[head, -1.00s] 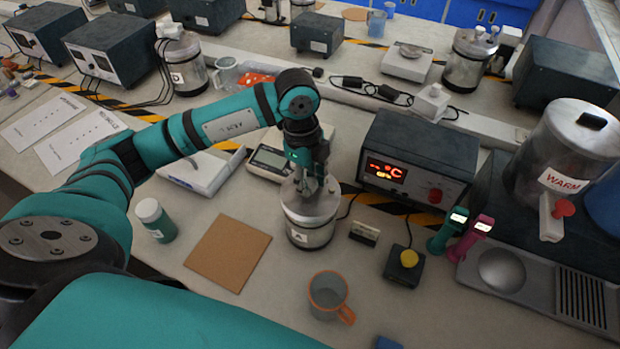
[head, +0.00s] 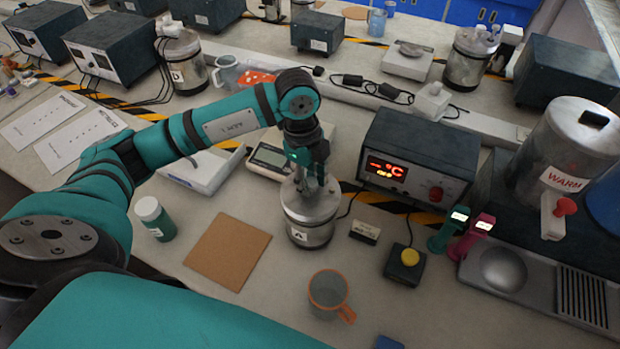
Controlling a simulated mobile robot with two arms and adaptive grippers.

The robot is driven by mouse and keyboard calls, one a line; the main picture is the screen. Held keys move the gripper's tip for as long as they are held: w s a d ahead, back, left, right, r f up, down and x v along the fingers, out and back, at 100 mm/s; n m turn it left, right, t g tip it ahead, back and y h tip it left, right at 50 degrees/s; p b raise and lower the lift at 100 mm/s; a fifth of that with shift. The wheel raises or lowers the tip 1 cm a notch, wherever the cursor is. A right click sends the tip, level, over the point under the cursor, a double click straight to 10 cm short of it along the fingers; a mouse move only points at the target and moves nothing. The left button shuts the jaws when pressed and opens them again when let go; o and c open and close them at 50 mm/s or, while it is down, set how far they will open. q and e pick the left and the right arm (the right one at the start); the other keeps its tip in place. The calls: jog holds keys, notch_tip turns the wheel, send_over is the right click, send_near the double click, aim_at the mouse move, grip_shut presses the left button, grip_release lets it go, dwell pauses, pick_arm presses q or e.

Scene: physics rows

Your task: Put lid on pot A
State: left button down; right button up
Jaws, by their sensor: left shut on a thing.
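Pot A (head: 311,232) is a metal pot with a white label "A", standing upright on the bench in the middle of the head view. A pale lid (head: 297,196) lies at the pot's top, level with the rim as far as I can see. My left gripper (head: 311,186) points down over the pot and is shut on the lid's handle at its middle. The fingers hide the handle and part of the lid, so I cannot tell whether the lid is fully seated. My right gripper is not in view.
A controller box (head: 418,160) with a red display stands right of the pot. The bench between the mat and pot is free.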

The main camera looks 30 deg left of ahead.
pick_arm(q)
jog(key=c, duration=0.9)
grip_release()
jog(key=shift+c, duration=0.2)
jog(key=shift+r+p, duration=2.95)
jog(key=shift+r, duration=1.1)
